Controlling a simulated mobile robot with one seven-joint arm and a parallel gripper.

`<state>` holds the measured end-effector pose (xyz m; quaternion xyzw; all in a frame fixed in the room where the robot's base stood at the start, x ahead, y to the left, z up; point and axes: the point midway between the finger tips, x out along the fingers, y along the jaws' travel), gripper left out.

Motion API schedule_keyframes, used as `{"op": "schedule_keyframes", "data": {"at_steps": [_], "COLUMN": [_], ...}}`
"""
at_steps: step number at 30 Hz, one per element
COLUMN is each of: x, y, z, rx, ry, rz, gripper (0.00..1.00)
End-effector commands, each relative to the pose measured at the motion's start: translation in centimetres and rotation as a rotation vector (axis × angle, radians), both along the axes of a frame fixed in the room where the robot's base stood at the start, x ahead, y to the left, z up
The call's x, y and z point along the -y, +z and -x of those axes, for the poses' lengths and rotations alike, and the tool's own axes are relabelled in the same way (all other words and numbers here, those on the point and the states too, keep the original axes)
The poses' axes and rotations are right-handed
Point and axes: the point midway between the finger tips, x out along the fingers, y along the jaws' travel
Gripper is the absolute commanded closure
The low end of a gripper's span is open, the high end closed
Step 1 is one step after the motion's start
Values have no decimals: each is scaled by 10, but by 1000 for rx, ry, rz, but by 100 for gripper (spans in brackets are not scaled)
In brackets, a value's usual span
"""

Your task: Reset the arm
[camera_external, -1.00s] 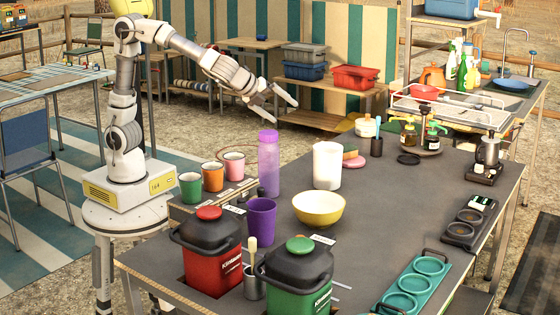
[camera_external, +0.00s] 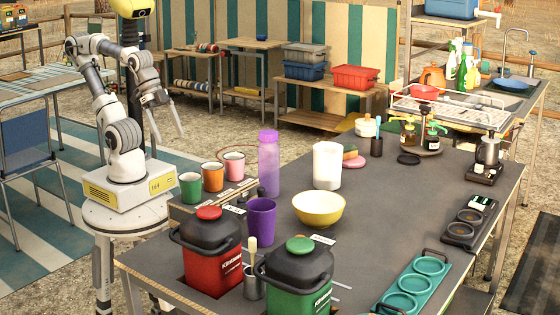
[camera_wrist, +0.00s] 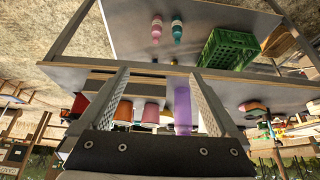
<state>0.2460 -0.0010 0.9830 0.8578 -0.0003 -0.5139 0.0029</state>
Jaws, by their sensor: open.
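My arm is folded back near its own base in the external view, with my gripper (camera_external: 170,140) pointing down, left of the dark table (camera_external: 400,200). Its two fingers are apart and nothing is between them. In the wrist view my gripper (camera_wrist: 158,73) also shows two spread fingers, with the table edge, cups and a purple bottle (camera_wrist: 182,108) beyond. My gripper touches nothing that I can see.
Green (camera_external: 190,187), orange (camera_external: 213,177) and pink (camera_external: 234,166) cups stand at the table's near-left edge, beside the purple bottle (camera_external: 268,165). Red (camera_external: 212,265) and green (camera_external: 300,285) lidded containers stand in front. A green crate (camera_wrist: 228,48) shows in the wrist view.

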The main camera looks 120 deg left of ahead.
Motion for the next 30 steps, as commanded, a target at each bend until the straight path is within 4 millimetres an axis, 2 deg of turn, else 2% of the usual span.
{"op": "schedule_keyframes", "data": {"at_steps": [7,11,17,30], "x": [0,-1,-1,-1], "y": [2,14,54,167], "z": [-1,-1,-1,-1], "rx": [0,0,0,0], "ry": [-2,-2,-2,-3], "rz": [-3,-5,-5,-5], "gripper": [3,3,3,3]}}
